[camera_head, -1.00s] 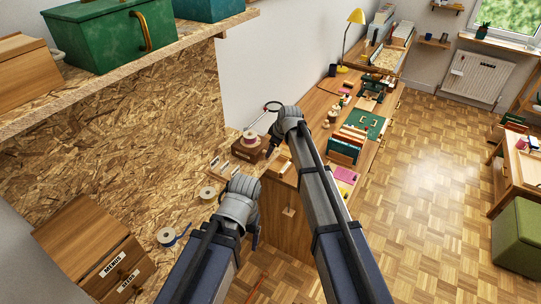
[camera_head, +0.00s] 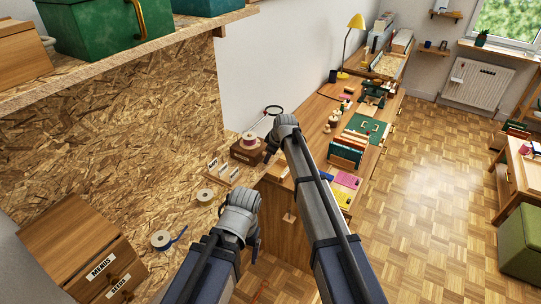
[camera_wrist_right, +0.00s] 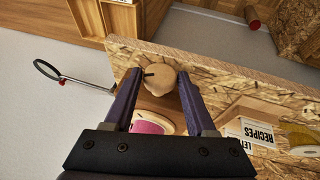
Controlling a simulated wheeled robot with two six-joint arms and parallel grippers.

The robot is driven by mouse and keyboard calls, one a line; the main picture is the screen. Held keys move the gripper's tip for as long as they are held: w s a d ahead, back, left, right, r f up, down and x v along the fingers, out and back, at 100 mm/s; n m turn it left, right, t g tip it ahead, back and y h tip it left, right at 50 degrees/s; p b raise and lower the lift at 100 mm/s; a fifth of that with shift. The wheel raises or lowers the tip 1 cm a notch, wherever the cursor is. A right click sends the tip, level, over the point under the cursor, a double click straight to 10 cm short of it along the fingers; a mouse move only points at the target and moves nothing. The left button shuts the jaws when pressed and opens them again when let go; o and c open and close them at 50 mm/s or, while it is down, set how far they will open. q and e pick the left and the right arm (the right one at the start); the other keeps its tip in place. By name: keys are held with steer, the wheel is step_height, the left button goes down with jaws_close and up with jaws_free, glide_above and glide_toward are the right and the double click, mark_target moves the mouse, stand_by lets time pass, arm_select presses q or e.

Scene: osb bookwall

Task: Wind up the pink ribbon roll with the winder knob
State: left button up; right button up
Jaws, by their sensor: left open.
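The pink ribbon roll (camera_head: 249,139) sits on top of a small brown winder box (camera_head: 243,155) on the OSB shelf. In the right wrist view the pink roll (camera_wrist_right: 153,122) shows partly, behind my gripper's body. The round wooden winder knob (camera_wrist_right: 158,79) lies between the fingertips of my right gripper (camera_wrist_right: 159,71). Its fingers are spread apart; whether they touch the knob I cannot tell. In the head view my right wrist hides the knob. My left gripper (camera_head: 256,245) is open and empty, pointing down in front of the shelf, away from the roll.
A magnifying ring (camera_head: 273,110) stands behind the winder. A labelled card rack (camera_head: 222,174), a cream tape roll (camera_head: 205,196) and a roll with blue ribbon (camera_head: 161,240) lie nearer on the shelf. A wooden cabinet (camera_head: 85,238) is at lower left. The wooden desk (camera_head: 312,108) holds several crafts.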

jaws_close()
steer(key=shift+w, duration=0.1)
steer(key=shift+w+g+y, duration=0.1)
steer(key=shift+g+y, duration=0.3)
steer(key=shift+w+d+m+g+y+p, duration=0.15)
steer(key=shift+m+g+y+p, duration=0.2)
steer(key=shift+g, duration=0.25)
steer(key=shift+w+d+f+g+y+b, duration=0.1)
steer(key=shift+g+y+b, duration=0.25)
steer(key=shift+g+y, duration=0.35)
steer(key=shift+m+g+y+b, duration=0.35)
steer(key=shift+g+b, duration=0.05)
steer(key=shift+g, duration=0.5)
